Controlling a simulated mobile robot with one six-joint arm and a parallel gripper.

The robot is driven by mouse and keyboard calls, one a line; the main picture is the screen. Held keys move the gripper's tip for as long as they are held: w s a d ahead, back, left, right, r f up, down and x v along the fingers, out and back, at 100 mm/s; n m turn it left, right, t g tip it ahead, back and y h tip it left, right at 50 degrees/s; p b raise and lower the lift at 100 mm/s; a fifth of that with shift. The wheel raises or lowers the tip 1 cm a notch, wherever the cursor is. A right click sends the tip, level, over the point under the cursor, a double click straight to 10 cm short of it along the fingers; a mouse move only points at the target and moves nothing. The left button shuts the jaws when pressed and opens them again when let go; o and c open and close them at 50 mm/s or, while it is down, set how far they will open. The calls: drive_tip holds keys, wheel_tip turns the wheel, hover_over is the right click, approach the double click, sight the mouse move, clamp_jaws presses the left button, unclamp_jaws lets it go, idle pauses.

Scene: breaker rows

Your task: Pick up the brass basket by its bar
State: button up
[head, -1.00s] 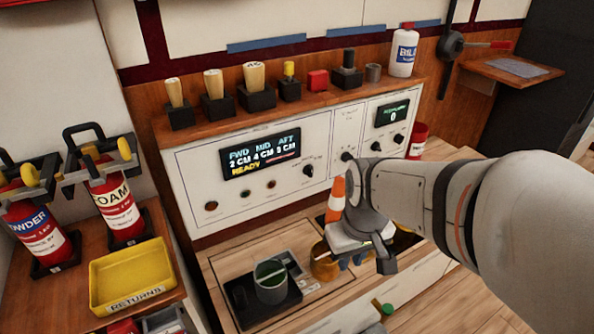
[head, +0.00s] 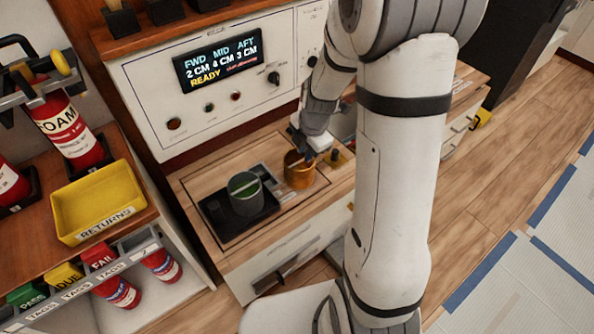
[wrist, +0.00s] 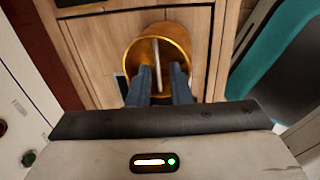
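The brass basket (head: 298,174) stands on the wooden counter, just right of the black tray. In the wrist view the open-topped basket (wrist: 182,50) lies straight ahead, with its pale bar (wrist: 157,62) running across the opening. My gripper (wrist: 159,74) is open, with one blue finger on each side of the bar's near end and visible gaps between. The fingers overlap the basket's near rim in this view; their exact depth is unclear. In the head view my gripper (head: 303,147) is at the basket's back edge, its fingertips partly hidden.
A grey-green pot (head: 244,192) with its own bar sits on the black tray (head: 212,208) to the left. A panel (head: 150,100) rises behind the counter. A yellow returns bin (head: 68,222) is at the left.

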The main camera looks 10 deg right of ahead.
sight(302, 160)
drive_tip(key=f+b, duration=0.1)
drive_tip(key=f, duration=0.1)
drive_tip(key=w+f+b, duration=0.1)
drive_tip(key=f, duration=0.2)
drive_tip(key=f+b, duration=0.1)
drive_tip(key=f, duration=0.1)
drive_tip(key=shift+w+a+f, duration=0.25)
drive_tip(key=shift+w+a, duration=0.05)
drive_tip(key=shift+a, duration=0.1)
drive_tip(key=shift+r, duration=0.1)
clamp_jaws()
